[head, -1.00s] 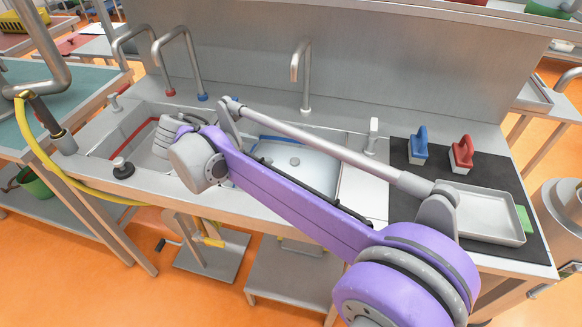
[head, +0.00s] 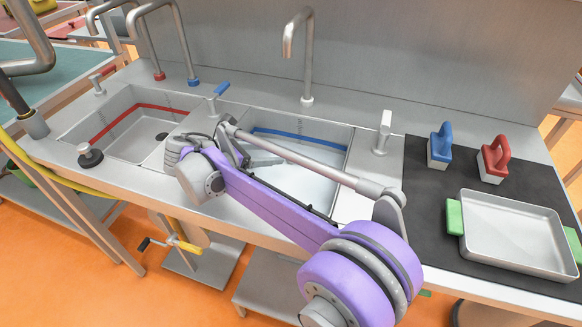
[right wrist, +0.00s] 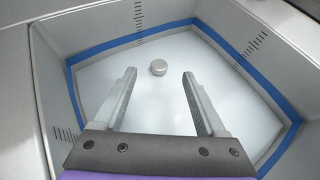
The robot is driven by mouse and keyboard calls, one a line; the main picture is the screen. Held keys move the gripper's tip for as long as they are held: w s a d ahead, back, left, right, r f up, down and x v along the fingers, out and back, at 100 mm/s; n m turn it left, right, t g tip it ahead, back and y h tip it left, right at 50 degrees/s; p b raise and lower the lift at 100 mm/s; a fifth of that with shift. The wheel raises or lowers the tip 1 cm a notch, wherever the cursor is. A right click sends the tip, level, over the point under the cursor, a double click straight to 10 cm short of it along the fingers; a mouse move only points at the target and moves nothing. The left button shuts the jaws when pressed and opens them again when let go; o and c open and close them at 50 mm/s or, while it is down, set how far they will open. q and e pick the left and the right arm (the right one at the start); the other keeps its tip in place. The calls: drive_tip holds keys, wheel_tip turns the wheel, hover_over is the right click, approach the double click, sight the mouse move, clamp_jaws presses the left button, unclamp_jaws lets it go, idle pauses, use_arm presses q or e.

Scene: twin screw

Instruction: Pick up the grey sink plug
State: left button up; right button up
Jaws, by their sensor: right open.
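A small grey round plug (right wrist: 158,68) sits on the white floor of the blue-striped basin (right wrist: 110,90) in the right wrist view. In the head view my arm hides it. My right gripper (right wrist: 159,73) is open and empty over this basin, its two fingers pointing towards the plug, one to each side of it in the picture. I see no contact. In the head view the right gripper is mostly hidden behind its purple arm. A dark plug with a grey knob (head: 90,155) stands on the front rim of the left, red-striped basin (head: 120,115). My left gripper is not in view.
Steep basin walls with the blue stripe (right wrist: 255,75) surround the fingers. Taps (head: 297,60) rise behind the basins. On the right, a black mat (head: 420,220) holds a blue-handled block (head: 440,145), a red-handled block (head: 493,160) and a grey tray (head: 515,235).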

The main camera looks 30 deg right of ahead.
sight(291, 157)
wheel_tip(291, 157, down, 2)
drive_tip(key=shift+d+f, duration=0.2)
drive_tip(key=shift+d, duration=0.1)
drive_tip(key=b+x, duration=0.1)
drive_tip(key=x, duration=0.6)
drive_tip(key=shift+r+b, duration=0.15)
drive_tip(key=shift+b, duration=0.25)
clamp_jaws()
